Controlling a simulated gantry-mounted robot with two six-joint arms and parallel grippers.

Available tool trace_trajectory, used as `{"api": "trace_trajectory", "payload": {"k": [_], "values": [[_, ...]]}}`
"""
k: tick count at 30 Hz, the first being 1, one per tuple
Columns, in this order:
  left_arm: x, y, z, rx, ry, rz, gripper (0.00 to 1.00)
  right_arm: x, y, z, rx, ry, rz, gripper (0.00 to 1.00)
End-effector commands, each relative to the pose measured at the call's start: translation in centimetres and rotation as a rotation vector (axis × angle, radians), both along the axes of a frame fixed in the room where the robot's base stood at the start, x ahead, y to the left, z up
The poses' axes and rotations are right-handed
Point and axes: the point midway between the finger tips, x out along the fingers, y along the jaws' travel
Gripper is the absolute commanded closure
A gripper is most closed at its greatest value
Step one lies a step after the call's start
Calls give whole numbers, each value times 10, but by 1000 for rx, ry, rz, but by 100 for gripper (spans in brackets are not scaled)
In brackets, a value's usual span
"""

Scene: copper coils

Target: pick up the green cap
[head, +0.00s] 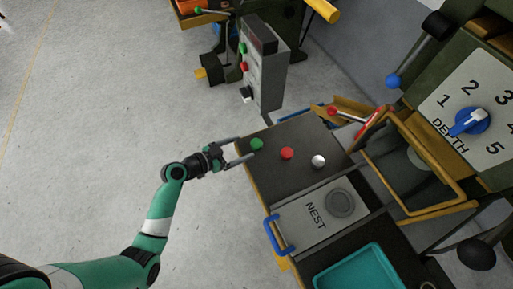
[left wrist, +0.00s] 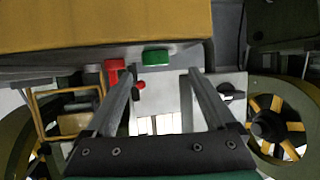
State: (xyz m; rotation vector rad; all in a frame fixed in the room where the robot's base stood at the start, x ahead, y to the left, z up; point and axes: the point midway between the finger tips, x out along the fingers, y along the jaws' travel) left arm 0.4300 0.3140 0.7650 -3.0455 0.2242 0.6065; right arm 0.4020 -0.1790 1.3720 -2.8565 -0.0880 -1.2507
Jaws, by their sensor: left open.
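The green cap (head: 256,144) sits at the far left corner of the dark worktop (head: 300,173) in the head view. My left gripper (head: 246,148) is open at that corner. Its two fingertips lie close to the cap, one on each side as seen from above; contact and height cannot be judged. In the left wrist view the open fingers (left wrist: 157,82) have an empty gap, with a green piece (left wrist: 156,57) beyond it; I cannot tell whether that is the cap. My right gripper is not in view.
A red cap (head: 287,153) and a silver ball-like piece (head: 318,161) stand to the right of the green cap. A grey control box (head: 262,75) rises behind. The NEST plate (head: 312,222), a blue handle (head: 277,235) and a teal tray (head: 345,267) lie nearer.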

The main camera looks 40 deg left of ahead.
Motion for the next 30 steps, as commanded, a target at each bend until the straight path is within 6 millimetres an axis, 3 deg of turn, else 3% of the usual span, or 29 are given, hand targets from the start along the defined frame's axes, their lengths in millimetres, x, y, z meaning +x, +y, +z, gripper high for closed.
{"api": "trace_trajectory", "payload": {"k": [7, 15, 22, 30], "values": [[11, -4, -4, 1, -1, -3, 11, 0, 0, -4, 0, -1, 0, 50], [49, -14, -18, 0, -1, -1, 11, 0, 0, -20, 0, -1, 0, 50], [51, -14, -18, 0, -1, 1, 11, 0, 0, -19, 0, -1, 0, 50], [51, -14, -18, 0, -1, 1, 58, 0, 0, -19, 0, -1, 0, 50]]}}
